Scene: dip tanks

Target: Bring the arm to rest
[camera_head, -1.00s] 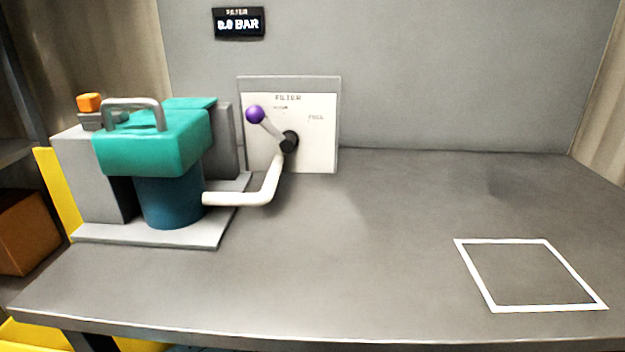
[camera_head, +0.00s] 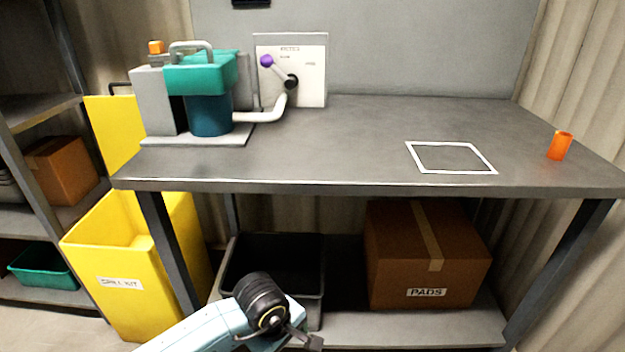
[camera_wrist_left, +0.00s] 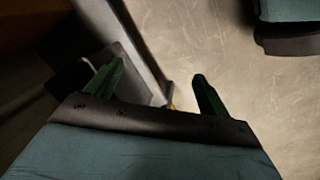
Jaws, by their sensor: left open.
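My left arm comes in at the bottom of the head view, low in front of the table. Its gripper's fingers are hard to make out there. In the left wrist view my left gripper (camera_wrist_left: 155,77) has its two green fingers spread apart, with nothing held between them. Behind the fingers are a dark bin-like shape, a grey post and pale floor. My right gripper is in neither view.
The grey table (camera_head: 330,155) holds a teal filter unit (camera_head: 200,75), a purple-knobbed lever (camera_head: 267,61), a white square outline (camera_head: 413,157) and an orange cup (camera_head: 559,146). Below are a black bin (camera_head: 272,250) and PADS box (camera_head: 425,255); a yellow spill bin (camera_head: 130,260) stands left.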

